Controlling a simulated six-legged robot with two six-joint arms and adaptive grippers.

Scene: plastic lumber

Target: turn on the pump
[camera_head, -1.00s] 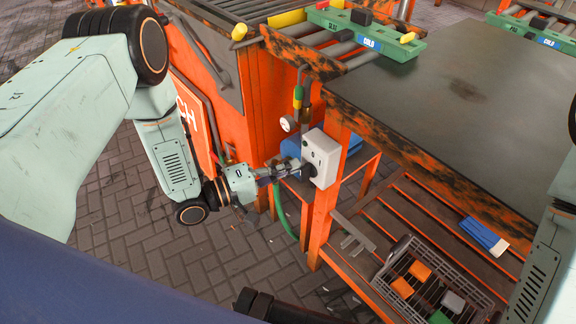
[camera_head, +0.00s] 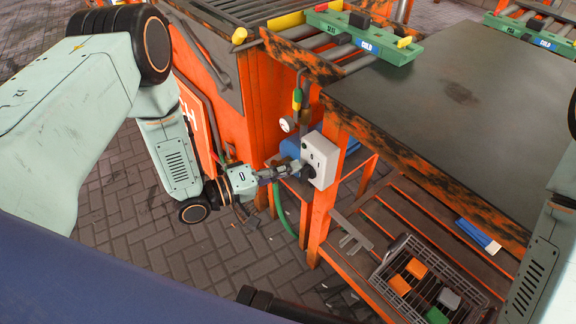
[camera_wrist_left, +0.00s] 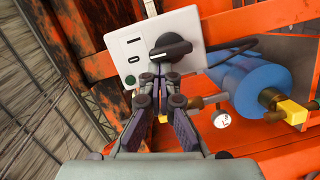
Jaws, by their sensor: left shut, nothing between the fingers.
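A white switch box (camera_head: 322,152) is fixed to an orange post. In the left wrist view the box (camera_wrist_left: 187,22) has a black rotary knob (camera_wrist_left: 170,48), I and O marks on its left side and a green round button or lamp (camera_wrist_left: 129,80). The knob's handle lies roughly sideways across the picture. My left gripper (camera_head: 292,167) is shut and empty, its tips close to the box. In the left wrist view the gripper (camera_wrist_left: 160,80) is just below the knob; contact cannot be told. A blue cylinder, likely the pump (camera_wrist_left: 255,90), lies behind. My right gripper is out of view.
A gauge (camera_head: 288,124) and pipes sit left of the box. A dark tabletop (camera_head: 450,95) is to the right. A wire basket (camera_head: 388,262) with small coloured blocks and a blue packet (camera_head: 478,235) lie on the slatted lower shelf. Brick floor is open in front.

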